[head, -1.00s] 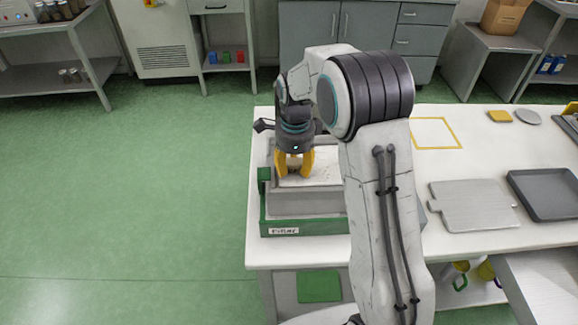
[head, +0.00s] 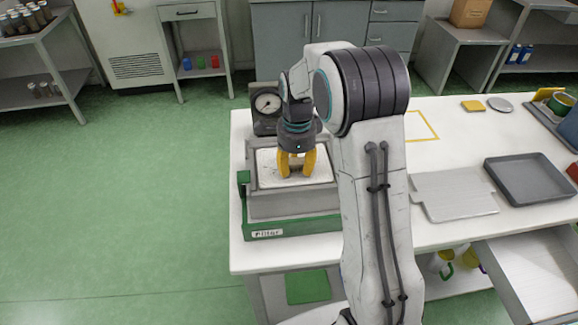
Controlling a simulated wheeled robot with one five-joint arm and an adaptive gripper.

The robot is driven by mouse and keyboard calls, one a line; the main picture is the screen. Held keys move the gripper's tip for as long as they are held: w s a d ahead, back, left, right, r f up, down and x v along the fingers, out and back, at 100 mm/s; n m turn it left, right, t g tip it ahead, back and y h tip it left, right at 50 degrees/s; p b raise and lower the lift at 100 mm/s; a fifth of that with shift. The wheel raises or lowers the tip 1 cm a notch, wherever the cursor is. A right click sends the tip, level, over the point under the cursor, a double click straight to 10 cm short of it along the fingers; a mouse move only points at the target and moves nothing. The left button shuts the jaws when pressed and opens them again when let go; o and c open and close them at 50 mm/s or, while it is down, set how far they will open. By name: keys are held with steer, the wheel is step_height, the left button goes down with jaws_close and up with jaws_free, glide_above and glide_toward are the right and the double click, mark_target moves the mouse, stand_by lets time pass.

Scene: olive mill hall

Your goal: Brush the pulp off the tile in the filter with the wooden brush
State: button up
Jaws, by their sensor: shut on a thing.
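The filter (head: 291,228) is a grey box on a green base with a label, at the left end of the white table. Inside its rim lies a pale, speckled tile (head: 268,178); the specks look like pulp, too small to tell apart. My gripper (head: 297,174) is over the tile, pointing down, with its yellow fingers shut on the wooden brush (head: 296,161). Only a small tan part of the brush shows between the fingers. I cannot tell whether it touches the tile. My arm hides the filter's right side.
A dial gauge (head: 267,104) stands behind the filter. To the right are a grey board (head: 453,195), a dark grey tray (head: 530,180), a yellow square outline (head: 432,122), a yellow sponge-like block (head: 473,105) and a grey disc (head: 500,104). The table between is clear.

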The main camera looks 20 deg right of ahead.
mark_target(322, 169)
steer(key=shift+s+d+f, duration=0.1)
steer(key=shift+s+d, duration=0.15)
steer(key=shift+d, duration=0.7)
steer(key=shift+s+d+f, duration=0.1)
steer(key=shift+s+d, duration=0.15)
steer(key=shift+d, duration=0.7)
steer(key=shift+s+d+r, duration=0.1)
steer(key=shift+s+d, duration=0.05)
steer(key=shift+d, duration=0.6)
steer(key=shift+s+d+r, duration=0.1)
steer(key=shift+s+d, duration=0.05)
steer(key=shift+d, duration=0.55)
steer(key=shift+w+d+r+p, duration=0.1)
steer(key=shift+d+r+p, duration=0.1)
steer(key=shift+r+p, duration=0.9)
steer(key=shift+a+r+p, duration=0.1)
steer(key=shift+r+p, duration=1.15)
steer(key=shift+r, duration=0.7)
steer(key=shift+r, duration=0.1)
step_height(322, 169, up, 3)
steer(key=shift+f+p, duration=0.1)
steer(key=shift+p, duration=1.1)
